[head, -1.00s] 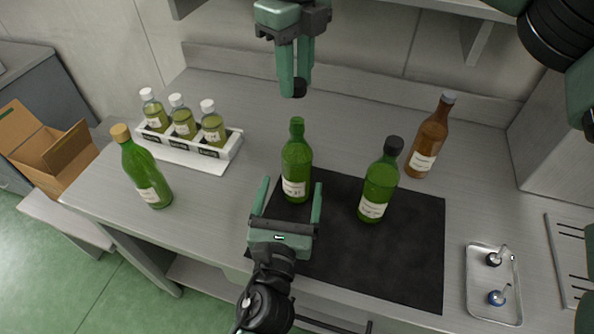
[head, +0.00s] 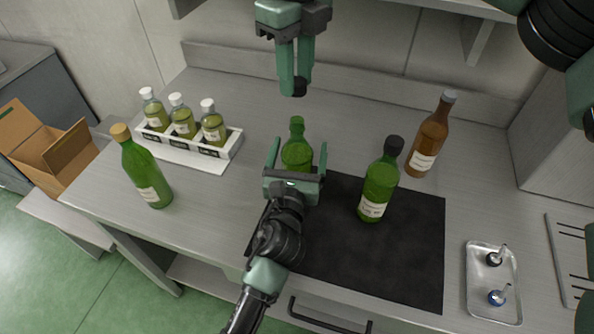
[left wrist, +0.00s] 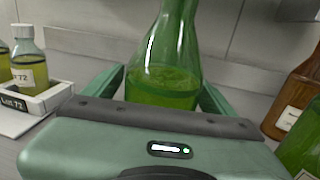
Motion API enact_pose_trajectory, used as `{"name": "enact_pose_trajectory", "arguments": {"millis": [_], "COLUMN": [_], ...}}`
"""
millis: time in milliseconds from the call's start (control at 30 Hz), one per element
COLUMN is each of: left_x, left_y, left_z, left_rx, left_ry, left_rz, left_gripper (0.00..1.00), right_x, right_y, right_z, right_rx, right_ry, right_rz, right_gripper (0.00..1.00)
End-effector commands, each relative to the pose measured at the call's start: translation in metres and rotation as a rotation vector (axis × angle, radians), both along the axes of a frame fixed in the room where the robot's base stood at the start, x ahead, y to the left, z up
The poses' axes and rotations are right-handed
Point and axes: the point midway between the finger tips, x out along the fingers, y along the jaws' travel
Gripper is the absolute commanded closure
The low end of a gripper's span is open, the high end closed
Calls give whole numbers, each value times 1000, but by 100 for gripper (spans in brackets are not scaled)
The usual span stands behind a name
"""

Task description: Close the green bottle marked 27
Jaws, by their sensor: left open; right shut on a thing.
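An uncapped green bottle (head: 297,154) stands upright at the back left of the black mat (head: 400,270); its label is hidden by my gripper, so I cannot read its number. My left gripper (head: 298,145) is open with a finger on each side of this bottle. The left wrist view shows the bottle (left wrist: 165,70) between the spread fingers. My right gripper (head: 293,82) points down behind and above the bottle's mouth, shut on a small black cap (head: 299,91). Another green bottle (head: 379,185) with a black cap stands on the mat to the right.
A brown bottle (head: 428,138) stands behind the mat. A cork-topped green bottle (head: 146,172) is at the left. A white rack (head: 228,152) holds three small bottles. A metal tray (head: 480,300) with two pourers lies at the right. The mat's front is clear.

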Motion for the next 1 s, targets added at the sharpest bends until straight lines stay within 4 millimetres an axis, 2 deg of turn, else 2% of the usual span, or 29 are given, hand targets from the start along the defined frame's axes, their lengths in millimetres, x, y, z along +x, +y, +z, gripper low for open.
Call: {"name": "enact_pose_trajectory", "arguments": {"millis": [67, 167, 300, 400, 567, 867, 1000], "left_x": [0, 0, 0, 0, 0, -1, -1], "left_y": [0, 0, 0, 0, 0, 0, 0], "left_z": [0, 0, 0, 0, 0, 0, -1], "left_rx": [0, 0, 0, 1, 1, 1, 1], "left_ry": [0, 0, 0, 0, 0, 1, 1], "left_rz": [0, 0, 0, 0, 0, 0, 0], "left_gripper": [14, 39, 78, 100, 100, 100, 100], "right_x": [0, 0, 0, 0, 0, -1, -1], "right_y": [0, 0, 0, 0, 0, 0, 0], "right_z": [0, 0, 0, 0, -4, -45, -50], "right_rx": [0, 0, 0, 0, -1, -3, -1], "right_ry": [0, 0, 0, 0, 1, 4, 0], "right_rz": [0, 0, 0, 0, 0, 0, 0], "right_gripper": [100, 100, 100, 100, 100, 100, 100]}}
